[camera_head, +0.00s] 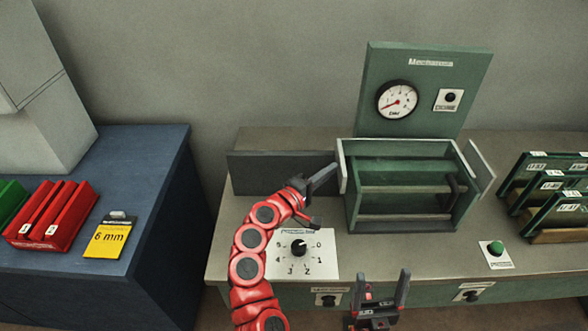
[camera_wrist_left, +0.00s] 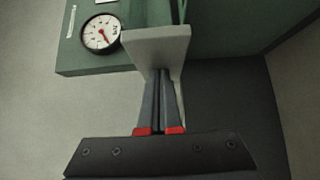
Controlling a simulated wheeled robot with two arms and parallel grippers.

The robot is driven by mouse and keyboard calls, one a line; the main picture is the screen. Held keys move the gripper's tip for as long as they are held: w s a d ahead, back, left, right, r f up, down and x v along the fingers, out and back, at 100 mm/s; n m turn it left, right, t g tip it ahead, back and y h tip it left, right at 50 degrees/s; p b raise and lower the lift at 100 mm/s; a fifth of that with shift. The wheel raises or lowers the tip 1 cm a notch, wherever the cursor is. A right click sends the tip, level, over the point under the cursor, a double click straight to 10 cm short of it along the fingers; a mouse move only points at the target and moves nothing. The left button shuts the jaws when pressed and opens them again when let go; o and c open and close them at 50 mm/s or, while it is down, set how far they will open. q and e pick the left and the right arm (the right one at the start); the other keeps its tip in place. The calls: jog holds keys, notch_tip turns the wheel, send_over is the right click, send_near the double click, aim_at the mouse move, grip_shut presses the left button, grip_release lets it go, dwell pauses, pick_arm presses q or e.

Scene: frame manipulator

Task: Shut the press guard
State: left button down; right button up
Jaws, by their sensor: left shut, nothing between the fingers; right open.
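The press (camera_head: 400,215) is a green box with an open-looking front and horizontal bars inside, on the bench below a green gauge panel. Pale grey plates stand at its two sides: the left one (camera_head: 342,168) is upright, and the right one (camera_head: 479,168) angles outward. I cannot tell for certain which part is the guard. My left gripper (camera_head: 328,176) is shut and empty, its tips at the left plate. In the left wrist view, its fingers (camera_wrist_left: 160,95) reach a pale grey plate (camera_wrist_left: 157,45); contact is unclear. My right gripper (camera_head: 386,290) is open and empty, low in front of the bench.
A dial card (camera_head: 306,257) lies left of the press and a green button (camera_head: 495,248) right of it. Green plates (camera_head: 545,190) stand in a rack at the far right. A dark grey block (camera_head: 275,172) sits behind my left arm. A blue cabinet (camera_head: 150,165) holds red bins.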

aim_at(340, 177)
pick_arm(q)
jog(key=d, duration=0.4)
jog(key=shift+d, duration=0.35)
jog(key=shift+s+d, duration=0.1)
